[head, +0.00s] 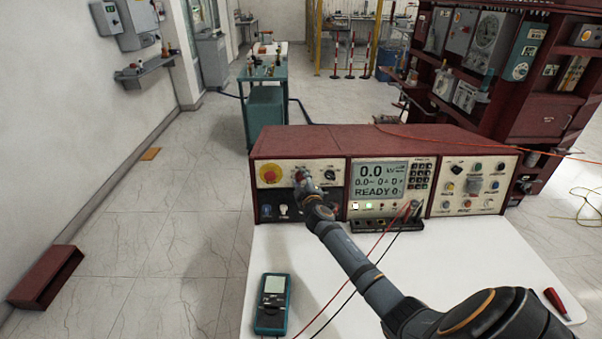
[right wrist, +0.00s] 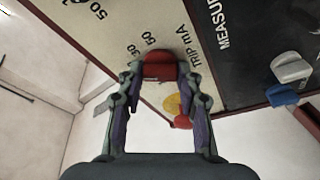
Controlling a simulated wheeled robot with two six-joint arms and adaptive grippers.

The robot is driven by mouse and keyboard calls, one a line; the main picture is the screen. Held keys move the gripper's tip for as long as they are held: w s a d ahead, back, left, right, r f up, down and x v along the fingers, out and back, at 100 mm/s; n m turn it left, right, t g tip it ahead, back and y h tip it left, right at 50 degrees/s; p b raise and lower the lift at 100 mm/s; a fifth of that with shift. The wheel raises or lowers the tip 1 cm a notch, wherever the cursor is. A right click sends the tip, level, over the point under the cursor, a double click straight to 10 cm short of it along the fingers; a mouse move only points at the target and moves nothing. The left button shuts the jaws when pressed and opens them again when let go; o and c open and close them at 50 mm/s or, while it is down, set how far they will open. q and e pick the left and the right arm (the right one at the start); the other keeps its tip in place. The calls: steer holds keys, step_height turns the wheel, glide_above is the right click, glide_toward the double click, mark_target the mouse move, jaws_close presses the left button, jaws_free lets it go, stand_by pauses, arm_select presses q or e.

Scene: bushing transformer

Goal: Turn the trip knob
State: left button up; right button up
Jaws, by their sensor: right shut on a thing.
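The trip knob (right wrist: 159,66) is a red knob on the cream panel beside the "TRIP mA" print, with numbers such as 30 and 50 around it in the right wrist view. My right gripper (right wrist: 158,76) is shut on it, one finger on each side. In the head view my right gripper (head: 303,184) reaches the left part of the test set (head: 300,141), a dark red cabinet, and covers most of the knob area. My left gripper is not in view.
A red emergency button on yellow (head: 269,174) sits left of the gripper. The screen (head: 378,179) reads READY. Red and black leads cross the white table (head: 440,270). A multimeter (head: 272,303) lies at the front left, and a red probe (head: 556,302) at the right.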

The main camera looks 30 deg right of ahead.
steer(key=shift+n+y+p, duration=0.3)
steer(key=shift+n+p, duration=0.8)
steer(key=shift+n, duration=0.1)
steer(key=o, duration=1.1)
steer(key=shift+o, duration=0.2)
steer(key=v, duration=1.2)
steer(key=shift+r, duration=0.1)
